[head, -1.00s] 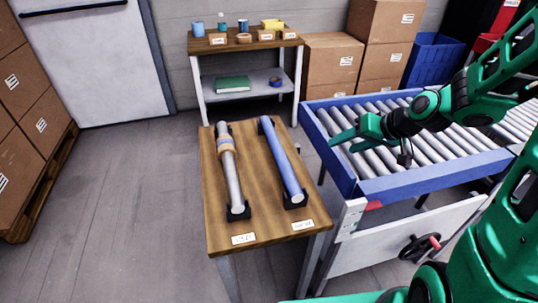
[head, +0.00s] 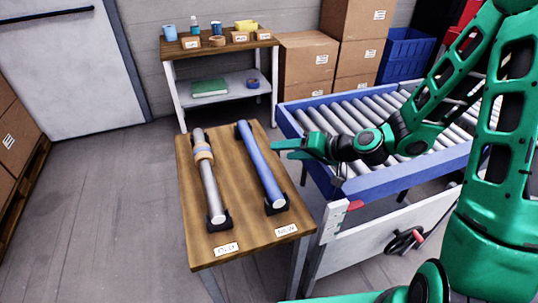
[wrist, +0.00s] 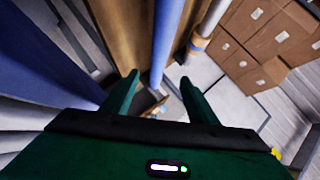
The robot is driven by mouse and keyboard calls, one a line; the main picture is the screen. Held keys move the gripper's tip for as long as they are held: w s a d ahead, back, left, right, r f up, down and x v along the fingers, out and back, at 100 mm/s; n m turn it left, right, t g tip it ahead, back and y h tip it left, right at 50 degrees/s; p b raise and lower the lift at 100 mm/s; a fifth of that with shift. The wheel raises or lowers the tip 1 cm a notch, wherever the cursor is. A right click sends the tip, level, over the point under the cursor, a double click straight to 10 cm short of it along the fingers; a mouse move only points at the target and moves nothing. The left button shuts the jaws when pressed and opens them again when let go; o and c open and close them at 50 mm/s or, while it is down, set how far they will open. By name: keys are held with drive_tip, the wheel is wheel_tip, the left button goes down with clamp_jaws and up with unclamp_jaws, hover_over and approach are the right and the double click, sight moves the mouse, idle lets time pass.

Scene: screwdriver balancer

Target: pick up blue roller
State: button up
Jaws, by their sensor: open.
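The blue roller (head: 262,166) lies in black cradles on the right side of a wooden table (head: 228,232), beside a card reading "NEW". It also shows in the wrist view (wrist: 162,40), running down toward the space between my fingers. My gripper (head: 285,149) is open and empty, just right of the blue roller's middle in the head view. In the wrist view its two fingers (wrist: 157,88) are spread apart. I cannot tell its exact height over the table.
A grey roller (head: 210,185) with tan wrapping lies left of the blue one, by another card. A roller conveyor (head: 375,185) with a blue frame stands right of the table. A shelf (head: 220,45) and cardboard boxes (head: 308,72) stand behind. Floor is open at left.

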sight(261, 153)
drive_tip(key=x, duration=0.6)
drive_tip(key=shift+s+a, duration=0.15)
drive_tip(key=shift+d+f+x, duration=0.1)
drive_tip(key=shift+x, duration=1.35)
drive_tip(key=shift+d+f+x, duration=0.1)
drive_tip(key=shift+x, duration=1.35)
clamp_jaws()
